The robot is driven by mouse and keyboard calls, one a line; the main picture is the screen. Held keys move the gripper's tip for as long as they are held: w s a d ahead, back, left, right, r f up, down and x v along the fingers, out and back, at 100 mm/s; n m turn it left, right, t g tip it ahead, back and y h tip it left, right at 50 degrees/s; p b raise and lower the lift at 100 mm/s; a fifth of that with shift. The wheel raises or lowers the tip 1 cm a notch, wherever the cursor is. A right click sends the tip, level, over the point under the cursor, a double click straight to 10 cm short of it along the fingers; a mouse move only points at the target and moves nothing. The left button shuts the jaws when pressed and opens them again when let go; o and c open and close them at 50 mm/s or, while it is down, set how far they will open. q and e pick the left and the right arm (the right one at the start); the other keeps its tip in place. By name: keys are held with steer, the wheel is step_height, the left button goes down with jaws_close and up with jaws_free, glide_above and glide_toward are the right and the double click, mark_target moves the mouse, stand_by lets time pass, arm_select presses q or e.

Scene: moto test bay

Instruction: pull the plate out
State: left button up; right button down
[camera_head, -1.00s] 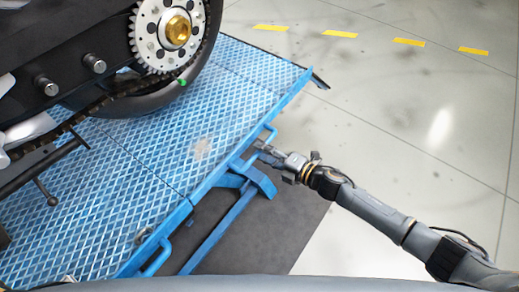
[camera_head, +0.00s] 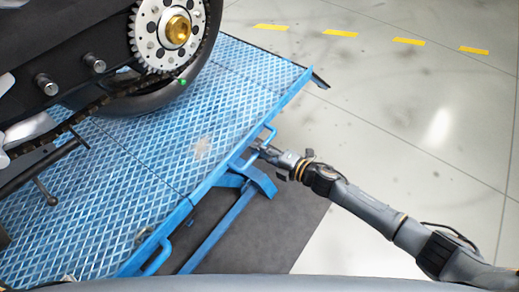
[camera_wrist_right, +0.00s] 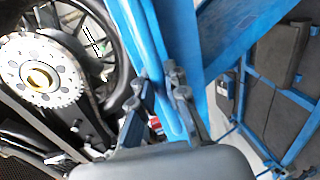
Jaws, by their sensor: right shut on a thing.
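The blue diamond-tread plate (camera_head: 228,112) is part of the lift platform under the motorcycle's rear wheel. Seams separate it from the neighbouring panels. A small blue handle (camera_head: 270,133) stands out from the platform's right edge beside it. My right gripper (camera_head: 263,148) is at this handle, its arm reaching in from the right. In the right wrist view, the dark fingers (camera_wrist_right: 165,95) are on both sides of a blue handle bar (camera_wrist_right: 172,112) and shut on it. The fingertips partly hide the bar. My left gripper is in neither view.
The motorcycle's rear wheel (camera_head: 150,98) and sprocket (camera_head: 165,32) are above the platform. A second blue handle (camera_head: 157,258) is at the near edge. A blue support bar (camera_head: 222,228) runs under the platform. The grey floor (camera_head: 400,120) at right is clear.

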steer(key=f+v, duration=0.3)
steer(key=v, duration=1.1)
steer(key=d+f+p+v, duration=0.1)
steer(key=f+v, duration=0.2)
steer(key=v, duration=1.1)
steer(key=shift+s+d, duration=0.25)
steer(key=shift+s, duration=0.2)
steer(key=shift+r, duration=0.1)
steer(key=c, duration=1.3)
jaws_free()
steer(key=shift+c, duration=0.2)
steer(key=v, duration=1.2)
